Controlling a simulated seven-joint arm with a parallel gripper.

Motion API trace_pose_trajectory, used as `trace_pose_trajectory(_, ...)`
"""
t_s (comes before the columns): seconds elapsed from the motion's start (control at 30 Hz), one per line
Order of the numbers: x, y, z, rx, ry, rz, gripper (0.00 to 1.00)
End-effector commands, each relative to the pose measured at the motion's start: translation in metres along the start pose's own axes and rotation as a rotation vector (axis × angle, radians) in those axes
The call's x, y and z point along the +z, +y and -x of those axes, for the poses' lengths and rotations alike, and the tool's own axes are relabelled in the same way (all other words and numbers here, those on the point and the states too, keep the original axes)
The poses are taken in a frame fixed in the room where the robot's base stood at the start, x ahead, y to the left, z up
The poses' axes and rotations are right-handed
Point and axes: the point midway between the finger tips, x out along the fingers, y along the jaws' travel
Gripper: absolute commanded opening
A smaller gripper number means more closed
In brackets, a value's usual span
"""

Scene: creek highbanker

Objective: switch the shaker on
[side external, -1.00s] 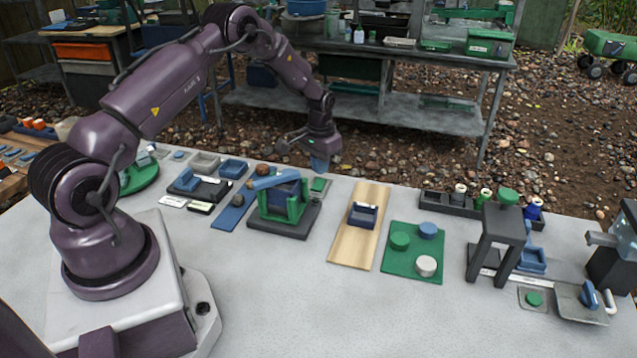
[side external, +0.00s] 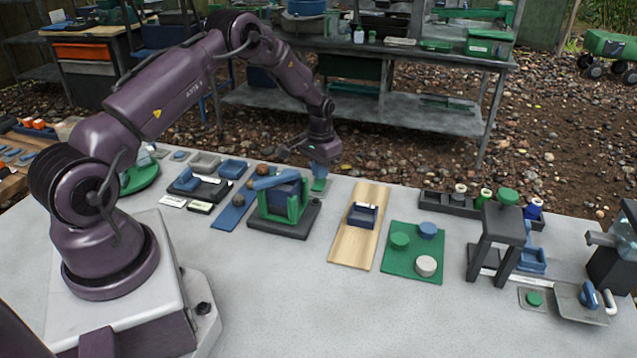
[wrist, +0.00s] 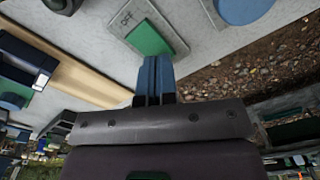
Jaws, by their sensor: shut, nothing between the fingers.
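A device with a blue box in a green cradle (side external: 296,208) on a dark base looks like the shaker. Just behind it, a green rocker switch (side external: 319,187) sits on a small grey plate; it also shows in the wrist view (wrist: 149,38), with lettering that looks like "OFF" beside it. My gripper (side external: 320,176) points down at the switch with its blue fingers shut and empty. In the wrist view the fingertips (wrist: 154,60) are at the near edge of the green rocker and hide part of it. I cannot tell whether they touch it.
A wooden board (side external: 350,246) with a dark blue block (side external: 362,214) lies to the right, then a green mat (side external: 398,268) with several round caps. Blue and dark trays (side external: 200,188) lie to the left. The front of the table is clear.

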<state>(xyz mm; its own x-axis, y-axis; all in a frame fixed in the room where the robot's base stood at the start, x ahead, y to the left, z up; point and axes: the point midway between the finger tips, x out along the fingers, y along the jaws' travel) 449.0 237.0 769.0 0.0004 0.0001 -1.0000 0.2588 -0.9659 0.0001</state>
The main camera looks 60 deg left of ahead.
Motion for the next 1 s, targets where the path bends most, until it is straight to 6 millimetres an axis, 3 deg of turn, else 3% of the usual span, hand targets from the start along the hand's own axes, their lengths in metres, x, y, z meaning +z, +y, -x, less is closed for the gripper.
trace_pose_trajectory(0.77, 0.001, 0.000, -0.012, 0.000, -0.002, 0.000, 0.00)
trace_pose_trajectory(1.0, 0.000, 0.000, -0.002, 0.000, 0.001, 0.000, 0.00)
